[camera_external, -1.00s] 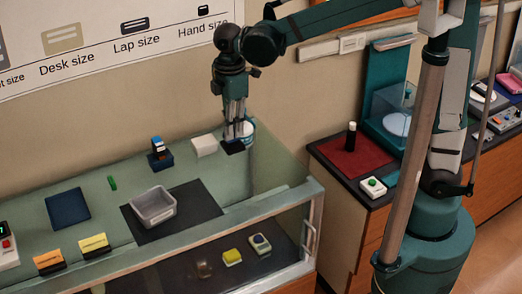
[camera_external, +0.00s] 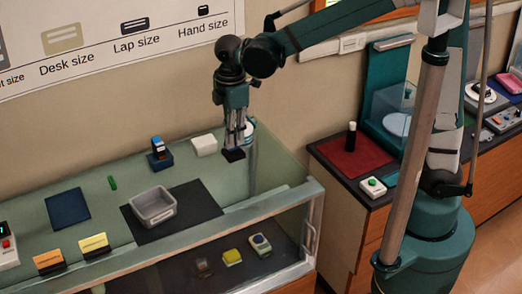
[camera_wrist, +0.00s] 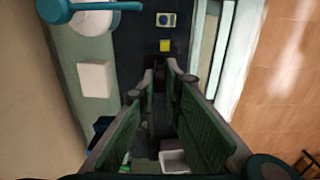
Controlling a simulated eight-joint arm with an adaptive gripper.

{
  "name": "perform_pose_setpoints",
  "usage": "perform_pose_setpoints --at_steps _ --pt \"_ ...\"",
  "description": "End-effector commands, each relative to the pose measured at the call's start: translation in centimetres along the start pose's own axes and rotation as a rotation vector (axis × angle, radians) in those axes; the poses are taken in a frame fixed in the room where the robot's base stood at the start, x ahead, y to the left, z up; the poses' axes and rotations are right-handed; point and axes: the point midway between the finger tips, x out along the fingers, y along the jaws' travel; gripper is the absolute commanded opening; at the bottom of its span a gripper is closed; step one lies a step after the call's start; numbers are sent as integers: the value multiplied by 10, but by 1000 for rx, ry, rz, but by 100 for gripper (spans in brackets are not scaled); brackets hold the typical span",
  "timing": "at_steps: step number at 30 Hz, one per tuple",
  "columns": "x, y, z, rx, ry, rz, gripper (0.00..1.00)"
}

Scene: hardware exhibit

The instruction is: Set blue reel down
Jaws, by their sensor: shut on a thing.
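My gripper (camera_external: 233,154) points down over the right end of the glass-topped counter, in front of the back wall. Its jaws are shut on a small dark thing at the tips. In the wrist view the fingers (camera_wrist: 161,75) close in on it, and it is mostly hidden between them. Its colour is too dark to tell whether it is the blue reel. A small blue and orange item (camera_external: 158,143) stands on a dark blue base on the counter, left of my gripper. I cannot tell whether the tips touch the counter.
A white block (camera_external: 204,145) is just left of my gripper. A round white and blue piece (camera_wrist: 90,15) is close by. A grey bin (camera_external: 153,207) stands on a black mat (camera_external: 200,205). A dark blue pad (camera_external: 67,208) lies farther left. Items sit under the glass.

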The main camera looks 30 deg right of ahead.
Motion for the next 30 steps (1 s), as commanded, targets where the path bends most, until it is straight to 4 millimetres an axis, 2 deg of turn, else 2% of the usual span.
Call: perform_pose_setpoints --at_steps 6,18,30 --pt "16 0 0 0 0 0 0" --pt "19 0 0 0 0 0 0" --pt "56 0 0 0 0 0 0"
